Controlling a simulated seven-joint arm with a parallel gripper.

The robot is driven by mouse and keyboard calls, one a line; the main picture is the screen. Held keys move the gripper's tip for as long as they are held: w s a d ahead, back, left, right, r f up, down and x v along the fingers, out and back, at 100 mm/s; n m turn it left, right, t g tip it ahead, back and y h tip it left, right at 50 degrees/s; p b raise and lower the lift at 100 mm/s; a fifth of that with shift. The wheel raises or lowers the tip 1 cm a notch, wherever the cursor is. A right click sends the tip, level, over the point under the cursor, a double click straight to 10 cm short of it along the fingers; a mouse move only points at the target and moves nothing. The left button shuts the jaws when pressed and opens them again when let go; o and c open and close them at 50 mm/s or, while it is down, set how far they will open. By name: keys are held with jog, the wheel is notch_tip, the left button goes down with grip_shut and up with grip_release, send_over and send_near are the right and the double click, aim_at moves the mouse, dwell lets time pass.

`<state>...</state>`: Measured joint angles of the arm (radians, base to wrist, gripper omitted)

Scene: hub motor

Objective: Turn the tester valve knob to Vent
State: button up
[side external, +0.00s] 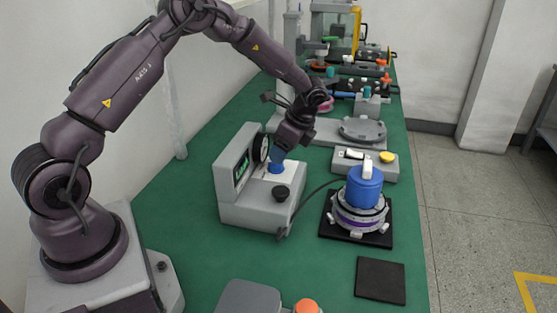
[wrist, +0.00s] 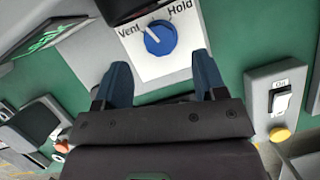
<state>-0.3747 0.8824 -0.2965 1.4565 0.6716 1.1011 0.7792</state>
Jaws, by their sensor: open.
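The tester (side external: 250,213) is a light grey box with an upright screen panel and a round gauge. Its blue valve knob (wrist: 160,38) sits on a white plate printed "Vent" at its left and "Hold" at its upper right in the wrist view. The knob's white mark points up-left, toward the Vent side. In the side view the knob (side external: 276,167) shows just below my gripper (side external: 283,150). In the wrist view my gripper (wrist: 160,70) is open, with its two blue-grey fingers apart and nothing between them. The knob lies just beyond the fingertips; contact is not visible.
A hose runs toward a blue-topped hub motor (side external: 363,195) on a black mat. A grey switch box (side external: 366,162) with a yellow button stands behind. Green bench is clear left of the tester.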

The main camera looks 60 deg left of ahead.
aim_at(274, 169)
jog(key=shift+x, duration=2.35)
jog(key=shift+c, duration=0.3)
jog(key=shift+d, duration=0.1)
jog(key=c, duration=0.9)
